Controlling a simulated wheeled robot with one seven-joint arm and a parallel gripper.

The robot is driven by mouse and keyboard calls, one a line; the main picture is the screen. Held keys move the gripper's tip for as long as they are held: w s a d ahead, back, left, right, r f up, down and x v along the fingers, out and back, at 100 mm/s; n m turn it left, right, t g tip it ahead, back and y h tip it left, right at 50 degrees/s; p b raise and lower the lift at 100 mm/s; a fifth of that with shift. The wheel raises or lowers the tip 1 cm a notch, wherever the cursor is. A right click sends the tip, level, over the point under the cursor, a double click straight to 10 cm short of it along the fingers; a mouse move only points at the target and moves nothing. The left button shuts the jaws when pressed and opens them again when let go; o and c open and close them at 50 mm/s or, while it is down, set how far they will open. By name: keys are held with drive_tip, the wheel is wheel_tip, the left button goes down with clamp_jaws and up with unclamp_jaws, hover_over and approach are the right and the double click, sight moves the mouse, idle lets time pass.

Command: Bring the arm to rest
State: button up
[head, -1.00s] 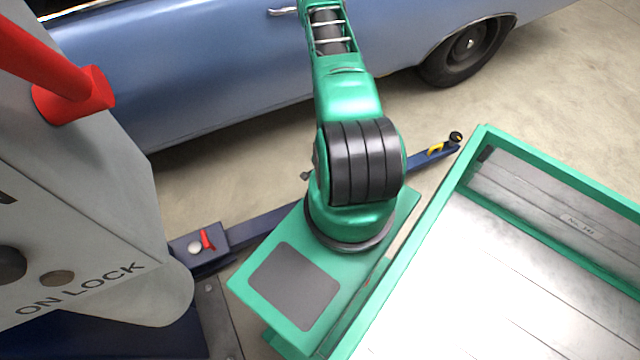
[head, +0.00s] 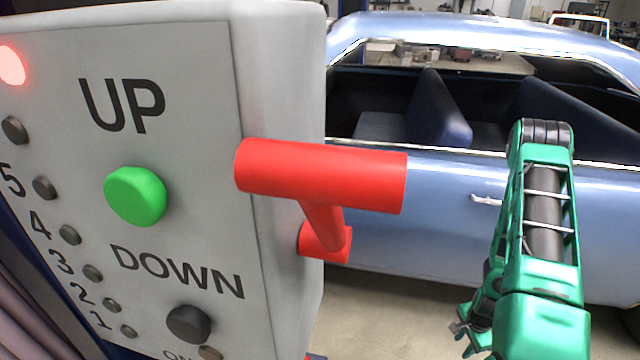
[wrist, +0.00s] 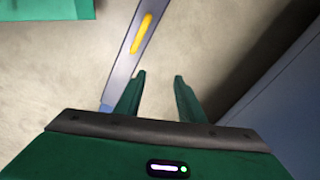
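My green arm stands at the right of the head view, bent over at its dark ribbed elbow. My gripper (head: 464,335) hangs low beside it, partly cut off by the arm and the frame's lower edge. In the wrist view my gripper (wrist: 159,78) points down at the bare floor (wrist: 160,55). Its two green fingers stand apart with nothing between them, so it is open and empty.
A grey control box (head: 165,60) with a green button (head: 135,196) and a red lever (head: 320,175) stands close at left. A blue car (head: 400,195) is behind. A blue lift arm (wrist: 128,60) with a yellow part (wrist: 142,34) lies beside my fingers.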

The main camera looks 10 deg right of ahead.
drive_tip(key=w+a+r+n, duration=0.1)
drive_tip(key=a+r+n, duration=0.15)
drive_tip(key=r, duration=1.15)
drive_tip(key=w+a+r+n, duration=0.1)
drive_tip(key=r+n, duration=0.3)
drive_tip(key=r, duration=1)
drive_tip(key=s+a+r+n, duration=0.3)
drive_tip(key=s+a+r, duration=0.3)
drive_tip(key=s+r, duration=0.2)
drive_tip(key=s+a+r+n+g+y, duration=0.1)
drive_tip(key=s+a+r+n, duration=0.2)
drive_tip(key=s+a+r, duration=0.3)
wheel_tip(320, 180, up, 6)
drive_tip(key=shift+s+f, duration=0.25)
drive_tip(key=shift+s, duration=0.75)
drive_tip(key=shift+c, duration=0.4)
drive_tip(key=shift+c, duration=0.2)
